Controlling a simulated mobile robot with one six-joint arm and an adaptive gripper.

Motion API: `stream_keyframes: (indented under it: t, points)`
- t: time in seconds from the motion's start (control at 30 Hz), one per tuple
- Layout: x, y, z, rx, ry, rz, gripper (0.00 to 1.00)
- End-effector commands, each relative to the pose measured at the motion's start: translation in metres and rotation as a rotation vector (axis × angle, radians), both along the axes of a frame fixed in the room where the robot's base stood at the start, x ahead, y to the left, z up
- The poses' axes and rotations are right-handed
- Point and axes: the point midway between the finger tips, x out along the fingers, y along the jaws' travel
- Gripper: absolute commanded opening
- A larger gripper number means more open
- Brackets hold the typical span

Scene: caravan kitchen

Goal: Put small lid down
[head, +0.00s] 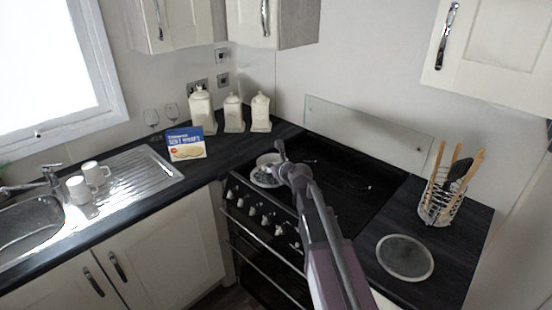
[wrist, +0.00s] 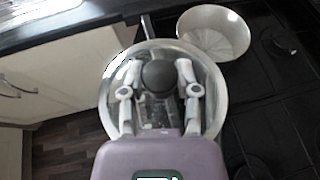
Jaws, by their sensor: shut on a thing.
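The small lid is a round glass lid with a pale rim (wrist: 108,92) and a dark round knob (wrist: 159,76). In the wrist view my gripper (wrist: 158,72) has one finger on each side of the knob and is shut on it. The lid hangs below the fingers, over the hob's front edge and partly over the floor. In the head view my gripper (head: 283,163) is at the front left of the hob, and my arm hides part of the view there.
A pale pan (wrist: 213,33) stands on the black hob (head: 340,180), close beside the held lid. A larger round lid (head: 405,257) lies on the right counter, near a utensil holder (head: 437,203). A blue box (head: 186,143) and several canisters (head: 233,113) stand on the left counter.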

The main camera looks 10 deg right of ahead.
Motion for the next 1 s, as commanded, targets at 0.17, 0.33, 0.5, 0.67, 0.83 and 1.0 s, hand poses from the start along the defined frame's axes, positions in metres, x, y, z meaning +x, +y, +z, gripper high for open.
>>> stream_keyframes:
  t: [0.17, 0.33, 0.5, 0.67, 0.83, 1.0]
  points:
    - [0.0, 0.0, 0.0, 0.0, 0.0, -0.001, 0.0]
    - [0.0, -0.005, 0.0, 0.0, 0.0, -0.007, 0.0]
    - [0.001, -0.009, 0.0, 0.0, 0.0, -0.013, 0.0]
    - [0.008, -0.013, -0.001, 0.0, 0.0, -0.015, 0.0]
    - [0.03, -0.019, -0.003, 0.001, 0.0, -0.017, 0.0]
    - [0.061, -0.027, -0.006, 0.0, 0.0, -0.017, 0.0]
